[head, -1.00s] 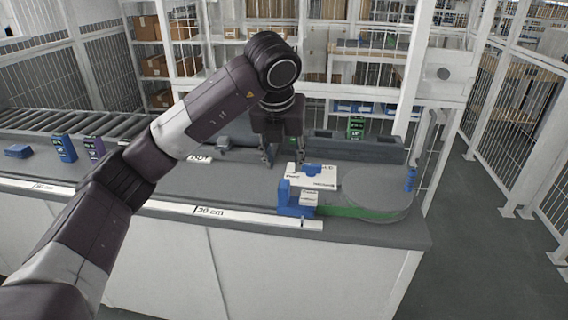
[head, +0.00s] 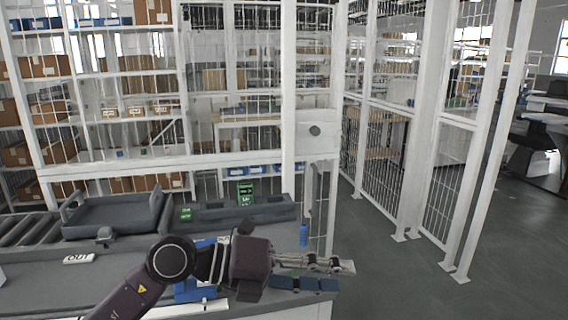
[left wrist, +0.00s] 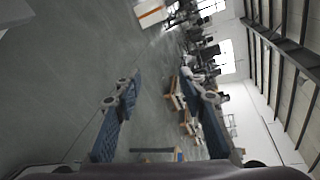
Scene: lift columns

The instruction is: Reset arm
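My left arm comes in low in the head view and its gripper (head: 338,273) points right, over the right end of the counter (head: 40,285). In the left wrist view the two blue-padded fingers of this gripper (left wrist: 158,88) stand well apart with nothing between them, so it is open and empty. Beyond them are the floor and the far hall. My right gripper is in neither view.
A blue bottle (head: 303,235) stands near the counter's right end, behind the gripper. A grey tray (head: 115,215) and green signs (head: 245,194) are at the back. A blue fixture (head: 190,292) is partly hidden by my arm. Open floor (head: 390,285) lies right, before wire fencing.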

